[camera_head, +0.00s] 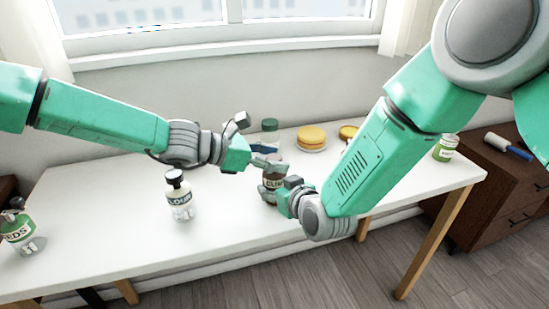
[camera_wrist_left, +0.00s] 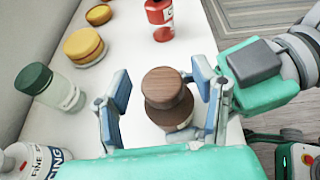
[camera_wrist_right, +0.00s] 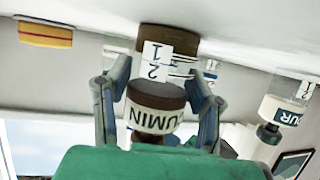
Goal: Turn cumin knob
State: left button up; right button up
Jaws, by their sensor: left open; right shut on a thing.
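The cumin jar (camera_head: 272,180) stands on the white table between my two grippers, partly hidden by them in the head view. It has a brown wooden knob (camera_wrist_left: 163,83) on top, seen from above in the left wrist view. My left gripper (camera_wrist_left: 161,80) is open, with one finger on each side of the knob and visible gaps. My right gripper (camera_wrist_right: 158,95) is shut on the jar, its fingers at the jar's sides.
A flour jar (camera_head: 180,198) stands left of the cumin jar, and a green-labelled jar (camera_head: 18,232) at far left. A green-lidded jar (camera_head: 270,132) and yellow round items (camera_head: 311,137) stand behind. A red jar (camera_wrist_left: 160,16) shows in the left wrist view.

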pick_arm(q)
grip_shut()
jog(key=shift+w, duration=0.1)
jog(key=m+g, duration=0.2)
jog(key=shift+w+g+h, duration=0.1)
jog(key=shift+g+h, duration=0.2)
jog(key=shift+g, duration=0.1)
jog(key=shift+a+m+g, duration=0.1)
jog(key=shift+m+g, duration=1.6)
jog(key=shift+m, duration=0.1)
jog(key=shift+s, duration=0.2)
grip_release()
